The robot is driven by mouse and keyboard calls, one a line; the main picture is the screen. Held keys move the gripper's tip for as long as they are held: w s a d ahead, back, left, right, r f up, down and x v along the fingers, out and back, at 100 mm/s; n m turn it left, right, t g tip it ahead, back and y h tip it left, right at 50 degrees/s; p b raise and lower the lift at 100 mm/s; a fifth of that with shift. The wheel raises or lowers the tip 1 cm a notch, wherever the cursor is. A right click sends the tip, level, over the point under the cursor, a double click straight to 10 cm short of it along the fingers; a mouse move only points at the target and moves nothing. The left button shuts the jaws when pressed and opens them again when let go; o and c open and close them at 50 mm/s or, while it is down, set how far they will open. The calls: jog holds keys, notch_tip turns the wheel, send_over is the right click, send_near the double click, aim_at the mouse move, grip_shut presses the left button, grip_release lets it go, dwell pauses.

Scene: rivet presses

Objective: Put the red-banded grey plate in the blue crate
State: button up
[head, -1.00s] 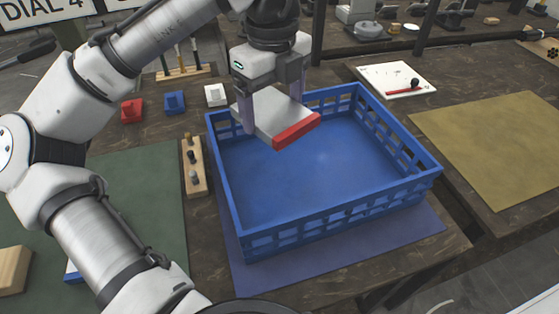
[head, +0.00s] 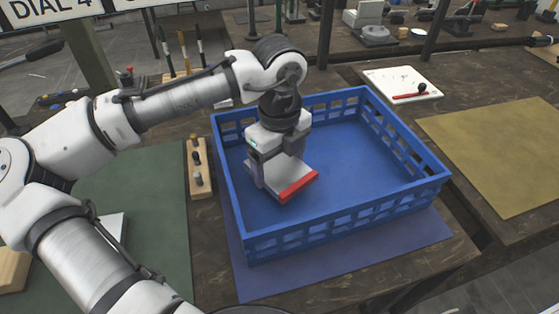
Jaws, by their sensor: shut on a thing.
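The grey plate with a red band (head: 298,186) along its front edge is in my gripper (head: 270,188), in the head view. My gripper is shut on the plate and points down inside the blue crate (head: 345,218), in its left half. The plate is below the crate's rim level, close to the floor. I cannot tell whether it touches the floor. The rest of the crate floor in view is empty.
The crate stands on a purple mat (head: 240,278). A wooden block with several pegs (head: 198,170) stands just left of it. A white board with a red-handled tool (head: 402,86) lies behind right. A yellow mat (head: 495,150) at right is bare.

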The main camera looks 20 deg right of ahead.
aim_at(279, 167)
jog(key=shift+f, duration=0.3)
jog(key=shift+f, duration=0.25)
jog(key=o, duration=1.4)
jog(key=shift+c, duration=0.2)
notch_tip(279, 167, up, 13)
jog(key=shift+r, duration=0.1)
